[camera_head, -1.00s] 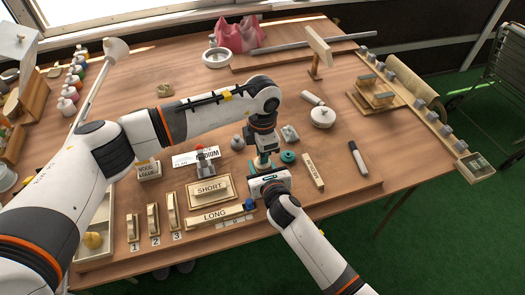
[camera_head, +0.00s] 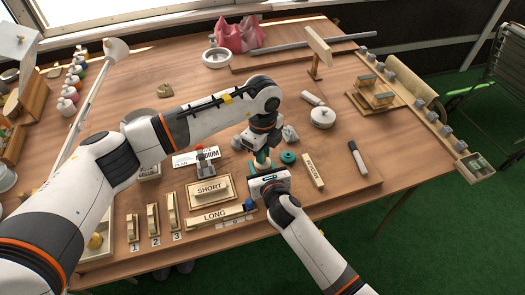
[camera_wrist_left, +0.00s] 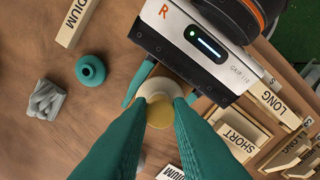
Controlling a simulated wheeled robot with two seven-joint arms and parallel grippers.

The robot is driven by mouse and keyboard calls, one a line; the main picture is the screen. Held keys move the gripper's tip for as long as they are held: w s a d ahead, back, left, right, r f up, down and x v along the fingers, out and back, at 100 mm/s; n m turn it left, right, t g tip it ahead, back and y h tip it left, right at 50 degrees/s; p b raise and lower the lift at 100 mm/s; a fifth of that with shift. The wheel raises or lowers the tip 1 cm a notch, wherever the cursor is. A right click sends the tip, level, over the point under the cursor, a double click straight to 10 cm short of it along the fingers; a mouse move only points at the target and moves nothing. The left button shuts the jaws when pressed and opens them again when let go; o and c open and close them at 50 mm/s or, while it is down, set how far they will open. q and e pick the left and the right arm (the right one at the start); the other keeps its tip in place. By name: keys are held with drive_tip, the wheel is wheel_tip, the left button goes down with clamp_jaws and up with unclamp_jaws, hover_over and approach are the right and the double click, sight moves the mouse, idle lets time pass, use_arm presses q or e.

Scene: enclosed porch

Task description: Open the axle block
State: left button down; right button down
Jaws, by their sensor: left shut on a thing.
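A small round cream piece with a yellow top (camera_wrist_left: 160,110), which I take to be the axle block, is between my grippers. My left gripper (camera_head: 262,161) reaches down from above. In the left wrist view its teal fingers (camera_wrist_left: 166,104) are shut on the yellow top. My right gripper (camera_wrist_left: 165,88) comes from the front, its teal fingers on either side of the cream part and seemingly shut on it. In the head view the grippers hide most of the block. Any seam between its parts cannot be made out.
A teal knob-like piece (camera_head: 288,156) and a grey lump (camera_head: 290,133) stand close by. Blocks marked SHORT (camera_head: 209,189) and LONG (camera_head: 215,216) lie left of my right gripper. A marker (camera_head: 357,158) lies right. The table middle behind is fairly clear.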

use_arm(q)
drive_tip(key=shift+n, duration=0.9)
drive_tip(key=shift+r, duration=0.2)
drive_tip(key=shift+r, duration=0.9)
drive_tip(key=shift+r, duration=0.1)
drive_tip(key=shift+r, duration=1.95)
use_arm(e)
drive_tip(key=c, duration=0.7)
unclamp_jaws()
drive_tip(key=shift+c, duration=0.2)
